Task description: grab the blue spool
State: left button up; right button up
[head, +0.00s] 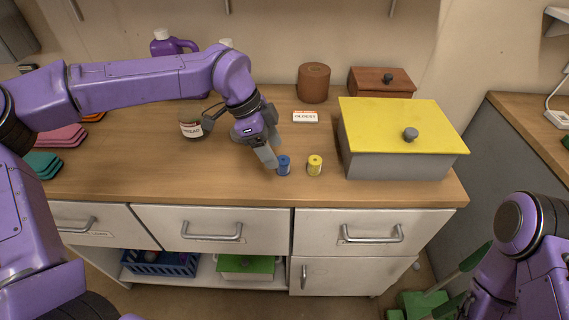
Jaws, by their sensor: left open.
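The small blue spool (284,166) stands upright on the wooden counter near its front edge. My left gripper (267,157) reaches down just to the left of the spool, with its fingers pointing down. It is open. One finger is right beside the spool; I cannot tell whether it touches. The other finger is partly hidden.
A yellow spool (315,165) stands close to the right of the blue one. A grey box with a yellow lid (390,125) is further right. Behind are a label card (305,117), a brown cylinder (313,83) and a thread jar (191,123). The counter front edge is close.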

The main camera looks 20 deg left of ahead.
aim_at(282, 160)
pick_arm(q)
jog(key=x, duration=0.4)
jog(key=p+x, duration=0.1)
jog(key=shift+w+d+f, duration=0.3)
jog(key=shift+w, duration=0.1)
jog(key=c, duration=1.1)
jog(key=shift+r, duration=0.1)
